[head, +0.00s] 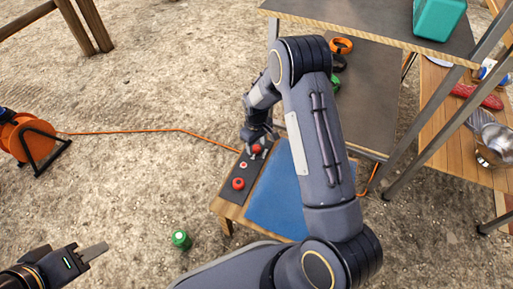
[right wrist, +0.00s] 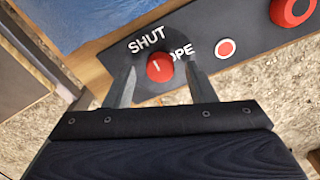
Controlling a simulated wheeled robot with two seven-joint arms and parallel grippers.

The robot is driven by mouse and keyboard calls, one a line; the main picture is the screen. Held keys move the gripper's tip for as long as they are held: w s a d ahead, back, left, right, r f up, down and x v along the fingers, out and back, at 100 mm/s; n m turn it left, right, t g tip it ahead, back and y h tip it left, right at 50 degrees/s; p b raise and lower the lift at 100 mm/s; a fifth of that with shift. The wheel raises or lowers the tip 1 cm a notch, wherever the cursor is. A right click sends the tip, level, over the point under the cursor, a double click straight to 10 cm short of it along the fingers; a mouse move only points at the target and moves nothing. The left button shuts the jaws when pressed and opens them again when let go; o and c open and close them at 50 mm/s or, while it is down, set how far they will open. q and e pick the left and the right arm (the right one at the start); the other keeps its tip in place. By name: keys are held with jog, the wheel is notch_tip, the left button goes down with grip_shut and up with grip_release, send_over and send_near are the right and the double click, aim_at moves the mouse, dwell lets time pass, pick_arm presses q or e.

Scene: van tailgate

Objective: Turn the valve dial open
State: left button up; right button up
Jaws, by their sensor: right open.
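The red valve dial (right wrist: 160,67) sits on a dark panel (right wrist: 192,28) between the words SHUT and OPEN, the latter partly hidden by a finger. A short white mark shows on its face. My right gripper (right wrist: 160,78) is open, with one finger on either side of the dial; I cannot tell whether they touch it. In the head view the dial (head: 257,149) shows at the far end of the panel, below my right gripper (head: 258,146). My left gripper (head: 92,254) is at the lower left, away from the panel; its opening is unclear.
A small white-ringed red button (head: 243,165) and a larger red knob (head: 238,184) share the panel. A blue mat (head: 278,195) lies beside it on the wooden table. An orange cable (head: 150,130) runs from a reel (head: 25,138).

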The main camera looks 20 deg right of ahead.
jog(key=shift+f, duration=0.5)
jog(key=shift+c, duration=0.4)
jog(key=c, duration=0.9)
